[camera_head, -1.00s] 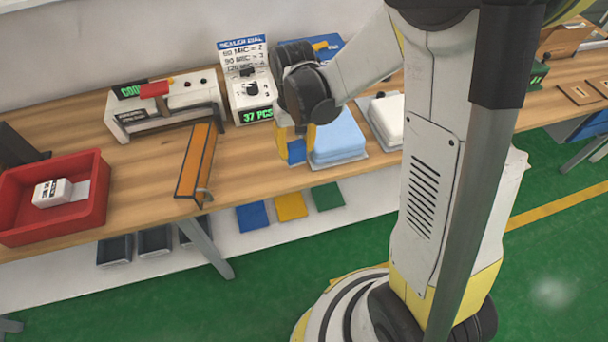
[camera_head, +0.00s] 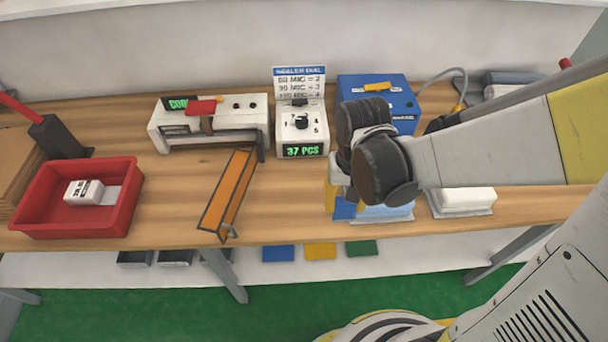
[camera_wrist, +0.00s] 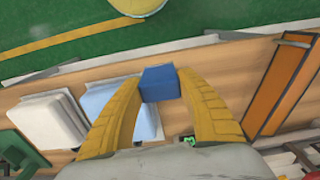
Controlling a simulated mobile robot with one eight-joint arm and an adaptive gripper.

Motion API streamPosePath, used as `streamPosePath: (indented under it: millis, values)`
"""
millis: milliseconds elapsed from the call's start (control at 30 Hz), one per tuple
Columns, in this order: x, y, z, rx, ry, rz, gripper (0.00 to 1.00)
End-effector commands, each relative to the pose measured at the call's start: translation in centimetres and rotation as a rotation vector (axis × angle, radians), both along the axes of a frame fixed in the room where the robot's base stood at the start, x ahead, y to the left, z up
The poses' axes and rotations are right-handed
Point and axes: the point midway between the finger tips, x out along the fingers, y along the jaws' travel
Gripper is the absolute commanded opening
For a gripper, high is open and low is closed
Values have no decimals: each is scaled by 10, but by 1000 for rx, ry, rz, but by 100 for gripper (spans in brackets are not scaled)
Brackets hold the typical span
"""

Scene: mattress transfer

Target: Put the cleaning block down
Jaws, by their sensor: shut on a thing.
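The cleaning block appears to be the small dark blue block (camera_head: 343,209) at my gripper; it also shows in the wrist view (camera_wrist: 160,84). My gripper (camera_wrist: 160,78) has its two yellow fingers shut on the block, one on each side. In the head view my gripper (camera_head: 344,200) is over the front part of the bench, beside the light blue pad (camera_head: 385,213). My wrist hides part of that pad and of the bench behind. Whether the block touches the bench cannot be told.
An orange channel (camera_head: 228,195) lies left of my gripper on the wooden bench (camera_head: 285,215). A red bin (camera_head: 47,213) holds a white labelled block. A sealer (camera_head: 210,120), a dial box (camera_head: 301,130) and a blue case (camera_head: 400,92) stand behind. A white pad (camera_head: 465,199) lies right.

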Motion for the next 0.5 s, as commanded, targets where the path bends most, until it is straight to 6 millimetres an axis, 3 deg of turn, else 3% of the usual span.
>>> streamPosePath:
  millis: [167,500]
  values:
    - [13,14,-14,0,0,1,4]
    - [73,64,-62,0,0,1,4]
